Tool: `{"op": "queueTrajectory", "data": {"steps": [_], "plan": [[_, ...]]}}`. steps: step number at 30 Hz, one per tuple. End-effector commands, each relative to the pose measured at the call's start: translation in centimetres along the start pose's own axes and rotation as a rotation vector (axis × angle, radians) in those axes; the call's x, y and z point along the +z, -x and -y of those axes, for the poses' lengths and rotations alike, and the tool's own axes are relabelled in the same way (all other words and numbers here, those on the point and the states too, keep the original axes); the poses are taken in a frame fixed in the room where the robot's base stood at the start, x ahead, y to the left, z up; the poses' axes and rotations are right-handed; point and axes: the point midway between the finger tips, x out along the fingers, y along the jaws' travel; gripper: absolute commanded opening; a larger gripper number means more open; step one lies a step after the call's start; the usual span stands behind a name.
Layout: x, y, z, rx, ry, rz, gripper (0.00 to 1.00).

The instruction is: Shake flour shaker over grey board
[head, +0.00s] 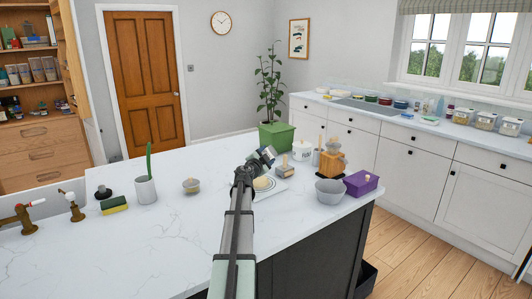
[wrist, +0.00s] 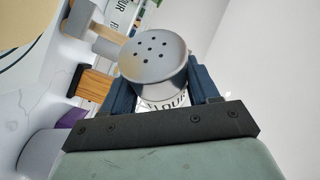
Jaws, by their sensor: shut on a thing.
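The flour shaker (wrist: 155,62), with a grey lid full of holes and a white body lettered FLOUR, is held between the dark blue fingers of my gripper (wrist: 158,88). In the head view the shaker (head: 268,153) is small and tilted, held above the counter near the grey board. The board (head: 277,188) lies flat on the island and is partly hidden by my arm. A round, pale dough-like piece (head: 262,183) lies on it. The board's area and the pale round piece (wrist: 15,18) show at the upper left of the wrist view. No falling flour is visible.
Right of the board stand a white canister (head: 302,150), a wooden block (head: 331,164), a grey bowl (head: 330,191) and a purple box (head: 361,183). A plant in a green pot (head: 276,135) is behind. A small bowl (head: 191,187) sits left.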

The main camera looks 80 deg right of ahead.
Motion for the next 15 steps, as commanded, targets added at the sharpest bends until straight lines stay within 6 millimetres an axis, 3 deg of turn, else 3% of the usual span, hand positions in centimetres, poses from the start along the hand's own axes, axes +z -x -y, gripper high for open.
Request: {"op": "queueTrajectory", "data": {"steps": [8, 15], "plan": [[-0.1, 0.0, 0.1, -0.001, 0.000, -0.001, 0.27], [-1.5, 0.0, 1.8, -0.001, -0.001, -0.002, 0.27]]}}
